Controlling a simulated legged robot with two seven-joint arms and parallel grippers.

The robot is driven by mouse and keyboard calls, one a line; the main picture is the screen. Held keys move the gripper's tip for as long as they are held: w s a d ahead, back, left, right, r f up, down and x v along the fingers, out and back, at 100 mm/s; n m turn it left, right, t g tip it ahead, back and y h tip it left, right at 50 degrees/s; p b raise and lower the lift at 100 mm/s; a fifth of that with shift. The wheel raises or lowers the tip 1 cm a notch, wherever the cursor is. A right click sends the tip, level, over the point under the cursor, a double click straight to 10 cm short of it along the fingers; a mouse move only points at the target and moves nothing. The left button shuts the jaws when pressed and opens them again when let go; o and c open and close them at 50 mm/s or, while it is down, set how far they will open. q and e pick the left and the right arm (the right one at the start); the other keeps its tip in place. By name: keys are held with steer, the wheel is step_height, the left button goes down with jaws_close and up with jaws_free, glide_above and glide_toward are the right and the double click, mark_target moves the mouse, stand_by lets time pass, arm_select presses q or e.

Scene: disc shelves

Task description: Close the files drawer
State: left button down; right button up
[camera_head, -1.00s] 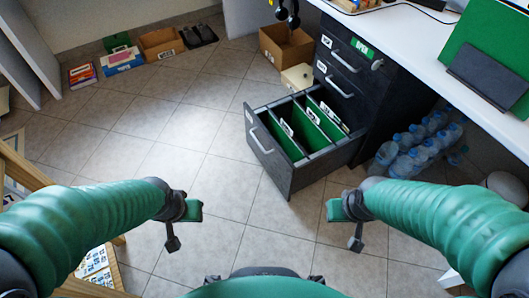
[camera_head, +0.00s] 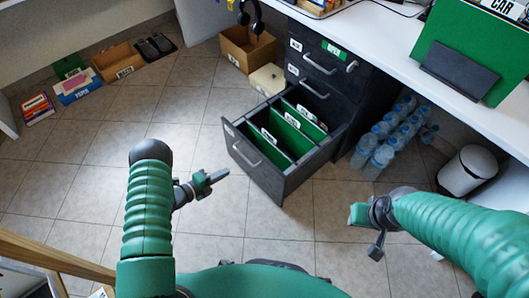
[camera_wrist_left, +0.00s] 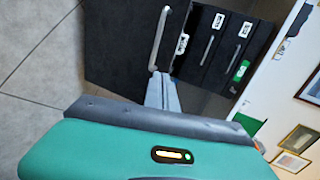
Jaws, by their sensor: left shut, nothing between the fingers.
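The files drawer (camera_head: 262,176) is the bottom drawer of a dark cabinet (camera_head: 350,95) and stands pulled far out, with green hanging folders (camera_head: 285,134) inside. Its front has a pale bar handle (camera_head: 246,155). My left gripper (camera_head: 222,176) is shut and empty, a little in front of the drawer's front, at its left. In the left wrist view the drawer front (camera_wrist_left: 115,45) and its handle (camera_wrist_left: 160,38) lie just beyond the closed fingertips (camera_wrist_left: 160,80). My right gripper (camera_head: 357,214) is right of the drawer, above the floor; its fingers are not clear.
Water bottles (camera_head: 385,140) stand right of the drawer under the white desk (camera_head: 420,55). A white bin (camera_head: 468,170) is farther right. A cardboard box (camera_head: 246,47) and a small cream box (camera_head: 267,79) stand behind the drawer. The floor in front is clear.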

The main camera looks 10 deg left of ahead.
arm_select(q)
steer(key=b, duration=0.7)
glide_toward(258, 156)
steer(key=shift+m+h, duration=0.3)
steer(key=x, duration=0.3)
steer(key=f+x, duration=0.1)
steer(key=x, duration=0.1)
steer(key=shift+w, duration=0.25)
steer(key=shift+w+d+r, duration=0.15)
steer(key=shift+w+d, duration=0.15)
steer(key=shift+d, duration=0.05)
steer(key=shift+w, duration=0.1)
